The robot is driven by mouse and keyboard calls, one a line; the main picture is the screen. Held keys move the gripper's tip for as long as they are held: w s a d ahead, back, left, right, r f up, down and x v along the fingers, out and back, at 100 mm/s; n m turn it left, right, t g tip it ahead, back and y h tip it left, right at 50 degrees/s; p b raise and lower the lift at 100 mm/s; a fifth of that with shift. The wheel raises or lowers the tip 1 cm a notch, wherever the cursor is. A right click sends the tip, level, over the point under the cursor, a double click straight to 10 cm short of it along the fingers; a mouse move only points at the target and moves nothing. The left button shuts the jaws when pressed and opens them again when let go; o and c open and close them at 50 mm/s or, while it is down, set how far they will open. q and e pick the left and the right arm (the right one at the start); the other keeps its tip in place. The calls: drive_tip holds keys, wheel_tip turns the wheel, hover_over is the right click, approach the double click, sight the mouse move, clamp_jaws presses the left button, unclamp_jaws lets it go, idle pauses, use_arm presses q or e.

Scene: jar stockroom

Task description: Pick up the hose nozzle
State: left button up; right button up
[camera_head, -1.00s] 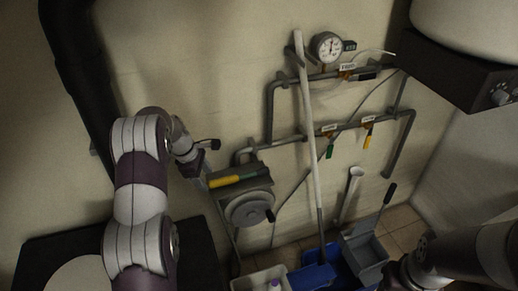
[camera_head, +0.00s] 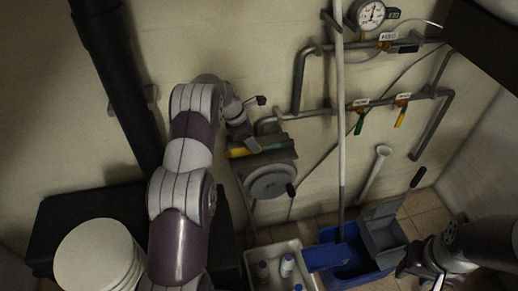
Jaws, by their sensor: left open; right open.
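The hose nozzle appears to be the long yellow-and-dark piece (camera_head: 237,152) lying along the top of the grey wall-mounted reel unit (camera_head: 271,181). My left gripper (camera_head: 253,145) is open and overlaps the middle of the nozzle in the picture. It hides part of it, and the yellow end shows to the left of the fingers. I cannot tell whether the fingers touch the nozzle or sit around it. My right gripper (camera_head: 430,272) is open and empty at the bottom right, far from the nozzle.
Wall pipes with a gauge (camera_head: 371,14) and green (camera_head: 359,126) and yellow (camera_head: 400,118) handles are right of the reel. A pale pole (camera_head: 341,110) stands in a blue mop bucket (camera_head: 350,268). A crate (camera_head: 303,246) with bottles and a dark table (camera_head: 100,204) with white discs are below.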

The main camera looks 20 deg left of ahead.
sight(262, 148)
use_arm(q)
drive_tip(key=shift+s+x, duration=0.25)
drive_tip(key=shift+x, duration=0.8)
drive_tip(key=shift+w+d+f, duration=0.1)
drive_tip(key=shift+w+f, duration=0.1)
drive_tip(key=shift+f, duration=0.15)
drive_tip(key=c, duration=1.2)
drive_tip(key=shift+r, duration=0.1)
clamp_jaws()
